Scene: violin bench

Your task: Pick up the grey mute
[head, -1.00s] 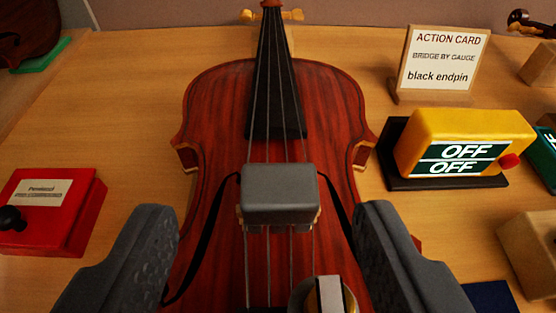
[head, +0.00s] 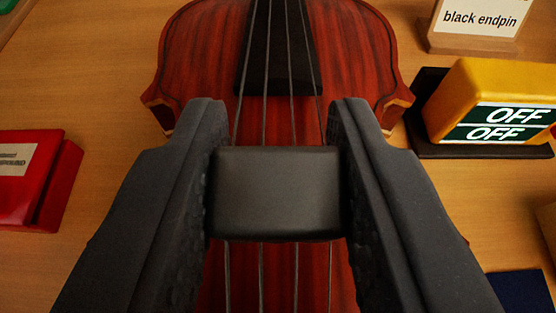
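The grey mute (head: 276,194) is a rounded block over the strings of the red-brown violin (head: 352,60), in the middle of the head view. My gripper (head: 277,150) has one finger on each side of the mute. Both fingers appear to touch its left and right sides, so it looks shut on the mute. The bridge under the mute is hidden. I cannot tell whether the mute is still seated on it.
A red box (head: 35,180) stands at the left. A yellow box (head: 490,100) reading OFF stands at the right on a black base. A card stand (head: 475,28) is behind it. A dark blue item (head: 520,290) lies at the lower right.

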